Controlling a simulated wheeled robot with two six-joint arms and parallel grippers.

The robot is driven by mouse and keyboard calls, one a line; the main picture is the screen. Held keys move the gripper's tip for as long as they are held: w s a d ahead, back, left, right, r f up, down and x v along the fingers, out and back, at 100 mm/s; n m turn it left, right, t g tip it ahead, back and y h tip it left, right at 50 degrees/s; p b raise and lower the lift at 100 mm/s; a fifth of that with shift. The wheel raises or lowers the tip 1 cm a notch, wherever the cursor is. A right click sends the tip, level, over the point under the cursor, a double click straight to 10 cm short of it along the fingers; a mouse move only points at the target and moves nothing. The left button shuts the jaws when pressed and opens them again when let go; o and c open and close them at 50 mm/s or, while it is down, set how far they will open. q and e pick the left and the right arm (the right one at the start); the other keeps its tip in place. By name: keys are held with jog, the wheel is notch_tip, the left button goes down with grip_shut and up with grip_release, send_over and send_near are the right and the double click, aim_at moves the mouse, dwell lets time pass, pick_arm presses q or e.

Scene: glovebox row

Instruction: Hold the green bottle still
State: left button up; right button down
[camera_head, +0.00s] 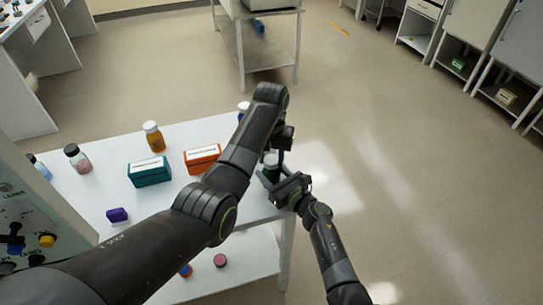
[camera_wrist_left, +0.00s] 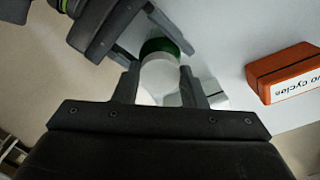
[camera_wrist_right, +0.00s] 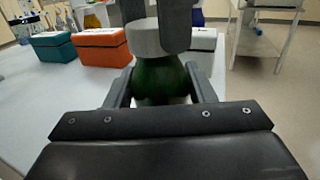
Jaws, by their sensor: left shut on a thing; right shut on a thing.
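The green bottle (camera_head: 271,174) stands upright near the right end of the white table, mostly hidden by my arms in the head view. Its dark green body (camera_wrist_right: 160,80) fills the space between the fingers of my right gripper (camera_head: 279,186), which is shut on it from the side. Its pale cap (camera_wrist_left: 160,78) sits at the bottle's top. My left gripper (camera_head: 276,152) comes from above and is shut on the cap; its fingers also show in the right wrist view. I cannot tell how tight the cap is.
An orange box (camera_head: 202,157) and a teal box (camera_head: 149,172) stand left of the bottle on the table (camera_head: 115,155). Open floor lies to the right.

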pick_arm(q)
jog(key=m, duration=0.6)
jog(key=shift+w+m, duration=0.1)
jog(key=shift+m, duration=0.2)
jog(key=m, duration=0.4)
jog(key=shift+a+m, duration=0.1)
jog(key=shift+m, duration=0.2)
jog(key=m, duration=0.4)
jog(key=shift+m, duration=0.4)
jog(key=m, duration=0.4)
jog(key=shift+w+m, duration=0.1)
jog(key=shift+m, duration=0.3)
jog(key=o, duration=1)
notch_tip(320, 180, up, 8)
jog(key=shift+f, duration=0.25)
